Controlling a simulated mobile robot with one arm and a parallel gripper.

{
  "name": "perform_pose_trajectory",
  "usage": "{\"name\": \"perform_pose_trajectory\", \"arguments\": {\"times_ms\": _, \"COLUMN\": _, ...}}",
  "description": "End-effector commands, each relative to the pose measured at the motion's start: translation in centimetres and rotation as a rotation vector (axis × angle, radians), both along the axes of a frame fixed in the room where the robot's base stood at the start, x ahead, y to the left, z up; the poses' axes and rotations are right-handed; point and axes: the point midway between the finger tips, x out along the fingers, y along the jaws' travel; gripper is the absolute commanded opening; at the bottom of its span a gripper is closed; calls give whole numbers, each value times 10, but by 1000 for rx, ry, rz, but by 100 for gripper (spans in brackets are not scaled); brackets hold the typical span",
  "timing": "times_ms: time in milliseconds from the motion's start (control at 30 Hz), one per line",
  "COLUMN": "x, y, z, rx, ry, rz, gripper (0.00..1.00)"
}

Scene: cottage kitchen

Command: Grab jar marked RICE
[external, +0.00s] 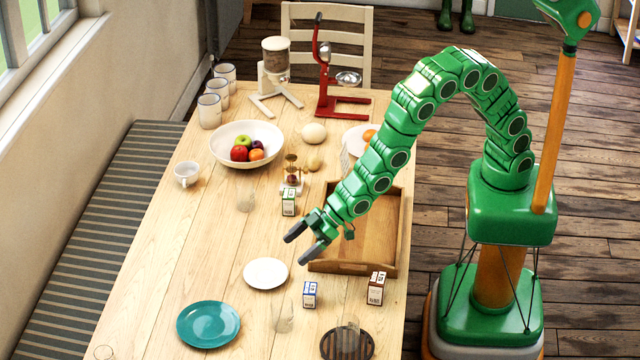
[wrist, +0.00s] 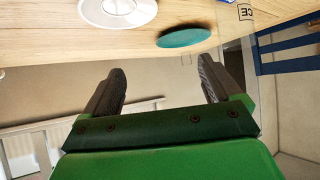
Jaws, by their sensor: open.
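Part of a clear container with a boxed label ending in "CE" (wrist: 245,12) shows at the top right edge of the wrist view; the rest of it is cut off. In the external view a clear glass vessel (external: 282,318) stands between the teal plate and a small blue-and-white box, but I cannot read any label on it or tell whether it is the same one. My gripper (external: 303,243) hangs over the table between the wooden tray and the white plate. Its jaws are apart and empty, as the wrist view also shows.
A white plate (external: 266,273), a teal plate (external: 208,324), a blue-and-white box (external: 310,294) and a brown box (external: 376,288) lie around the near table. The wooden tray (external: 385,225) is beside my arm. Another clear glass (external: 246,201) stands farther back. The left table edge is mostly clear.

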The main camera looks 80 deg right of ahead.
Motion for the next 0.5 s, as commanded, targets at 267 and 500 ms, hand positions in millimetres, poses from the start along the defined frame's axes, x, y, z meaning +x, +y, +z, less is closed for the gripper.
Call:
{"name": "perform_pose_trajectory", "arguments": {"times_ms": 267, "x": -14, "y": 80, "z": -37, "rx": 88, "ry": -112, "rz": 98, "gripper": 91}}
{"name": "perform_pose_trajectory", "arguments": {"times_ms": 500, "x": -29, "y": 118, "z": -55, "rx": 141, "ry": -170, "rz": 148, "gripper": 91}}
